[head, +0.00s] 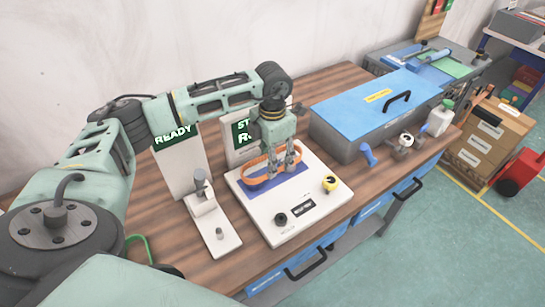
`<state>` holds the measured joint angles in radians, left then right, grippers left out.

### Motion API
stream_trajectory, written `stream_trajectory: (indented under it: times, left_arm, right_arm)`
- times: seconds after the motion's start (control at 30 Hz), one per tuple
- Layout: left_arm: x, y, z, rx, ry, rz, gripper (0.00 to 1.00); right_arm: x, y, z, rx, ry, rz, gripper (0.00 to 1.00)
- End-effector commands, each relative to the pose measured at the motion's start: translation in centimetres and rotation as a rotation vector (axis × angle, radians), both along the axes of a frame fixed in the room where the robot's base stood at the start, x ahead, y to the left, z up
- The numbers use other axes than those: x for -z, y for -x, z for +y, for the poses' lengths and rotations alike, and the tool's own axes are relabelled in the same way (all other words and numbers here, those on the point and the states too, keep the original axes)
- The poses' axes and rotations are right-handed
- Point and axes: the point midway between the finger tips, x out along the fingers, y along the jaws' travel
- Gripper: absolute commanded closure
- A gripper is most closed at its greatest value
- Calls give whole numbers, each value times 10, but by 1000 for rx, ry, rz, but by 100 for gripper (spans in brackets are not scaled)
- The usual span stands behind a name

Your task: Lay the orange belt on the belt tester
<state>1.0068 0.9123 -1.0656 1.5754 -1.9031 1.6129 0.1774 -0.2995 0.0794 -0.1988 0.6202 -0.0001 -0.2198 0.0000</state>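The orange belt (254,166) is a loop lying over the blue pad (278,187) on the white belt tester (257,212). My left gripper (281,170) points straight down at the belt's right part, with its fingertips close to the pad. A gap shows between its two fingers. The belt passes at the fingers, but I cannot tell whether they press on it. The fingers hide part of the belt. I cannot tell whether the belt rests fully on the pad. My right gripper is not in view.
A blue-lidded case (368,103) and a blue-handled tool (368,154) are at right.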

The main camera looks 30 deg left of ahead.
Motion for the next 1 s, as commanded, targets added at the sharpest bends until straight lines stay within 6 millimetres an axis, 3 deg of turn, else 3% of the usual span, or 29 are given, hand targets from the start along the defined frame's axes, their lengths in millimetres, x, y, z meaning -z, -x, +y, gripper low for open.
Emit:
stream_trajectory:
  times: [1.0]
  left_arm:
    - [19,0,0,0,0,-1,76]
  right_arm:
    - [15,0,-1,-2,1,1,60]
